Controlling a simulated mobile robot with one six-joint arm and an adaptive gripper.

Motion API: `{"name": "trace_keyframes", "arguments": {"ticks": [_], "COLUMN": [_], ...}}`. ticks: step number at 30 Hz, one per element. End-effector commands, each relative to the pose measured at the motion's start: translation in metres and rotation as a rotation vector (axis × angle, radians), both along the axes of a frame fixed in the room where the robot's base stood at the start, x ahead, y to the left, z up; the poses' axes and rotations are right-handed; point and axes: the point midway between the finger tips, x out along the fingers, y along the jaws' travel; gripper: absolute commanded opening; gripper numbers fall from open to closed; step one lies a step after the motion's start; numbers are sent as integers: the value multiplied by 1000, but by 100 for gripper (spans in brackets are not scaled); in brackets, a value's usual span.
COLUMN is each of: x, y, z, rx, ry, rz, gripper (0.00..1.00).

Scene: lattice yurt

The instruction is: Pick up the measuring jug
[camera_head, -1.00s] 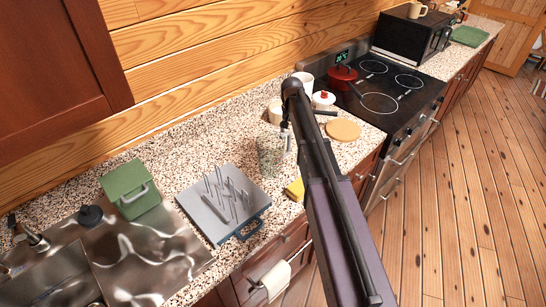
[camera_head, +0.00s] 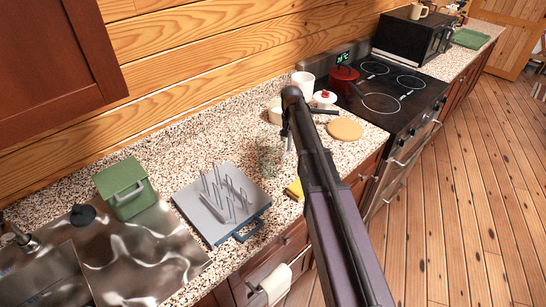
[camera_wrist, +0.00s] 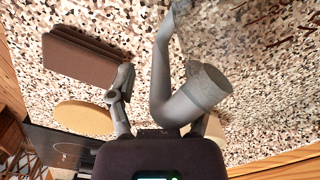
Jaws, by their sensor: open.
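The measuring jug (camera_head: 268,157) is clear glass and stands on the speckled counter, left of my gripper in the head view. My gripper (camera_head: 288,143) is low beside its right side, partly hidden behind my arm. In the wrist view my gripper (camera_wrist: 158,72) is open. The jug's grey curved handle (camera_wrist: 162,88) lies between its fingers, with one finger on the outer side and the other on the loop side. The jug's clear body (camera_wrist: 262,85) distorts the speckled counter at right. I cannot tell whether a finger touches the handle.
A yellow sponge (camera_head: 294,190) lies near the counter's front edge. A round wooden board (camera_head: 344,129) lies to the right, also in the wrist view (camera_wrist: 83,117). A drying rack (camera_head: 220,213) with upright pegs stands left.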

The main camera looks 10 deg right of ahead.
Motion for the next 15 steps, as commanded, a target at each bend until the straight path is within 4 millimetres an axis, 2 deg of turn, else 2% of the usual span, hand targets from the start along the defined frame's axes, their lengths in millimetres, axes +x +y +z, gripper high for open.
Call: {"name": "trace_keyframes", "arguments": {"ticks": [14,15], "x": [0,0], "y": [0,0], "z": [0,0], "rx": [0,0], "ry": [0,0], "rz": [0,0], "gripper": [65,53]}}
